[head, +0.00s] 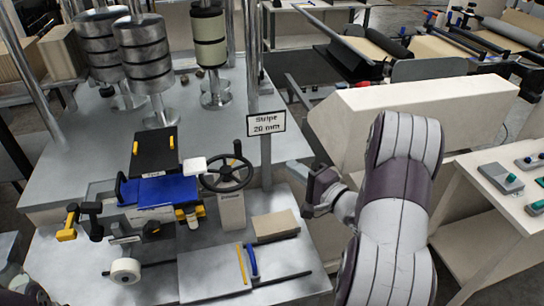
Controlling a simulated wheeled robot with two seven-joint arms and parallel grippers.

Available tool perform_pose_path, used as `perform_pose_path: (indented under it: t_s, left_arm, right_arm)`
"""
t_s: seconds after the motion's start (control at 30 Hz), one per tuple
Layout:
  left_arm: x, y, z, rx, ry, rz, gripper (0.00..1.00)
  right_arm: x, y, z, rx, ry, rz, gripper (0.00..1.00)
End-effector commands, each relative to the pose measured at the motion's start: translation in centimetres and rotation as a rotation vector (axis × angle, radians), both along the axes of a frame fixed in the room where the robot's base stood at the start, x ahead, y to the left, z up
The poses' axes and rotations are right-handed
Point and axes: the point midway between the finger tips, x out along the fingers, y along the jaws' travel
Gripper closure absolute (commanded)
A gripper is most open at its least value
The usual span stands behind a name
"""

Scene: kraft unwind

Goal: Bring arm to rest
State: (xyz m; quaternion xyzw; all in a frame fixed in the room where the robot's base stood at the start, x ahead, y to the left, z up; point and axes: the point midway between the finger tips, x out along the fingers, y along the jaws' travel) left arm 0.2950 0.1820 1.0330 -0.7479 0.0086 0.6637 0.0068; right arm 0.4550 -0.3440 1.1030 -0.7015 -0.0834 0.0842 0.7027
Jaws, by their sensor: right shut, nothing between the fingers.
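My right arm comes in from the bottom right and bends in the middle of the head view. My right gripper (312,196) is at its end, small, dark and partly turned away, to the right of the black handwheel (226,173). It is shut and holds nothing that I can see. It appears apart from the machine, though the depth between them is hard to judge. My left gripper does not show clearly in this view.
A grey machine bench (60,255) carries a blue unit (165,190), a white roll (125,270) and a brown block (275,225). A sign (266,124) reads "Stripe 20 mm". Metal weight stacks (145,55) stand behind. A control desk (510,195) is at right.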

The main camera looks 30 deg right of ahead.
Motion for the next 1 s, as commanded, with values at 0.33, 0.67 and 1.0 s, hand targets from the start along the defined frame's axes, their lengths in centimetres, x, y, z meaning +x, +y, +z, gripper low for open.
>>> perform_pose_path:
  t_s: [0.33, 0.67, 1.0]
  left_arm:
    - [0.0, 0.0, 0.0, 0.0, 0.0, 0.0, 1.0]
    - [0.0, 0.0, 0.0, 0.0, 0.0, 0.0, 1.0]
    - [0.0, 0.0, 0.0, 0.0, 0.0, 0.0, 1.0]
  right_arm:
    - [-0.2, -1.2, -2.8, -0.248, 0.087, -0.042, 1.0]
    - [-13.3, 2.2, -12.0, -1.207, 1.092, 0.517, 1.0]
    - [-16.1, 15.9, -7.1, -1.365, 0.927, 0.961, 1.0]
